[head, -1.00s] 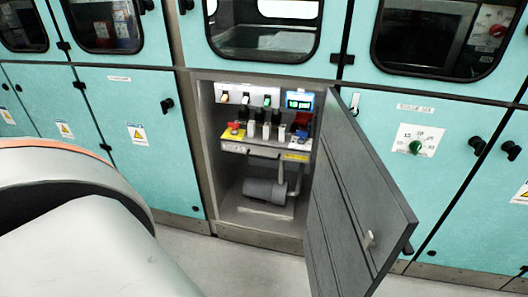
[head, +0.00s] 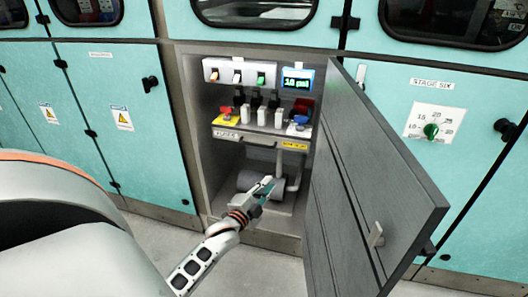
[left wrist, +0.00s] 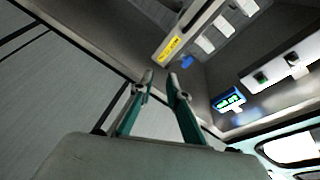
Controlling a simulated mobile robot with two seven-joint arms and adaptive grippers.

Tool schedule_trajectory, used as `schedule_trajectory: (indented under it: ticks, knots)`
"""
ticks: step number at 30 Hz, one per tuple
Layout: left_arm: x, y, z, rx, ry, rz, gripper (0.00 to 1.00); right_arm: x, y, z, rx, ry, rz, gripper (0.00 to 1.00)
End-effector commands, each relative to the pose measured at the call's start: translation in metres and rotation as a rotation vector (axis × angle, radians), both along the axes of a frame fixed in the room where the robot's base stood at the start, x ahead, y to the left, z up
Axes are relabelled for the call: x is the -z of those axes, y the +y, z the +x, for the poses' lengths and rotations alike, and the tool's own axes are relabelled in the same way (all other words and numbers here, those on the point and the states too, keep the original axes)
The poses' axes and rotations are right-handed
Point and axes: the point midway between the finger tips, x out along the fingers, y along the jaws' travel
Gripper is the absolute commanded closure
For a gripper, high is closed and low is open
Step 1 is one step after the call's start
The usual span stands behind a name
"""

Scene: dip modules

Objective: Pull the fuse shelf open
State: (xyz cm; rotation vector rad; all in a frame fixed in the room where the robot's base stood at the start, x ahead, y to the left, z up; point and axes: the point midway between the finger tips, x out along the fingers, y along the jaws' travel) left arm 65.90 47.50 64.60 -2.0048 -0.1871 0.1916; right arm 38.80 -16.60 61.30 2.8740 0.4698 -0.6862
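The fuse shelf (head: 262,135) is a grey ledge inside the open cabinet, with white and black fuses (head: 262,116) on top, red and blue knobs at its ends and a yellow label at its front right. It appears pushed in. In the left wrist view the shelf edge (left wrist: 192,27) shows above the fingers. My left gripper (head: 267,187) is in front of the cabinet opening, below the shelf and apart from it. In the left wrist view its two teal fingers (left wrist: 160,80) stand apart with nothing between them. My right gripper is not in view.
The grey cabinet door (head: 375,190) stands open on the right, close to my left arm's side. A grey cylinder with a pipe (head: 292,172) lies below the shelf. A switch panel (head: 240,73) and a lit display (head: 297,79) are above it. Floor shows in front.

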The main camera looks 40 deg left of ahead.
Motion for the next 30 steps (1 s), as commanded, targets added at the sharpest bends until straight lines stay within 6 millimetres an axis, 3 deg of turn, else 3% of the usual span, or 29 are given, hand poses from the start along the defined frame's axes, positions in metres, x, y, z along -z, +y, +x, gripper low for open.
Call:
schedule_trajectory:
  ticks: [1, 6, 12, 20, 30]
  knots:
    - [0.021, 0.022, 0.010, -0.032, 0.002, 0.062, 0.84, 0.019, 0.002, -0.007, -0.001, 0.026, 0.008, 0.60]
    - [0.022, 0.087, 0.045, -0.137, -0.038, 0.269, 0.84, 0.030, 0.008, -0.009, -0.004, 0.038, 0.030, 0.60]
    - [0.020, 0.137, 0.067, -0.239, -0.058, 0.436, 0.84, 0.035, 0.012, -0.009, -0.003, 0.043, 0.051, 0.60]
    - [0.009, 0.157, 0.081, -0.283, -0.070, 0.498, 0.84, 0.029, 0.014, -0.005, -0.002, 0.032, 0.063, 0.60]
    - [0.001, 0.179, 0.123, -0.281, -0.069, 0.498, 0.84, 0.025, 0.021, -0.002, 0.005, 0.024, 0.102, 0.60]
